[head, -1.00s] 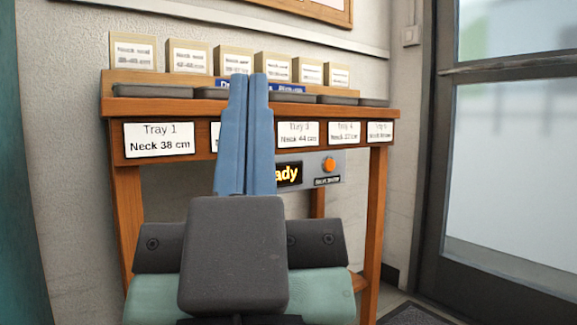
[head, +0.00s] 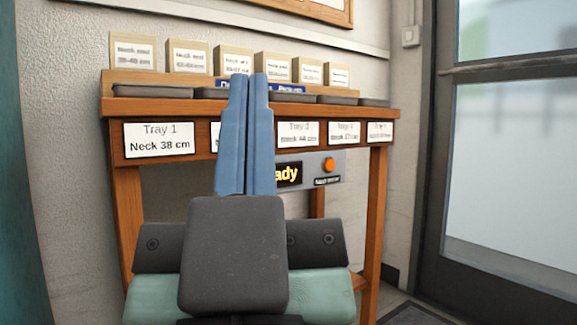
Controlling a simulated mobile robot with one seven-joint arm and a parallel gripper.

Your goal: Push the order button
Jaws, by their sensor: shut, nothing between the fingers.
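An orange round button (head: 329,165) sits on a grey panel (head: 337,178) under the front of the wooden bench (head: 200,107). A small dark label below it is too blurred to read with certainty. A dark display (head: 289,174) beside the button shows yellow letters ending in "ady"; its left part is hidden behind my gripper. My gripper (head: 249,76) has two long blue fingers, shut together with nothing between them. In the picture the fingers point upward across the bench front, to the left of the button, and they do not cover it.
Dark trays (head: 152,91) stand along the bench top, with several tan label cards (head: 187,57) behind them. White labels (head: 159,139) mark the bench front; the one for the second tray is mostly hidden by my fingers. A glazed door (head: 510,150) stands at the right.

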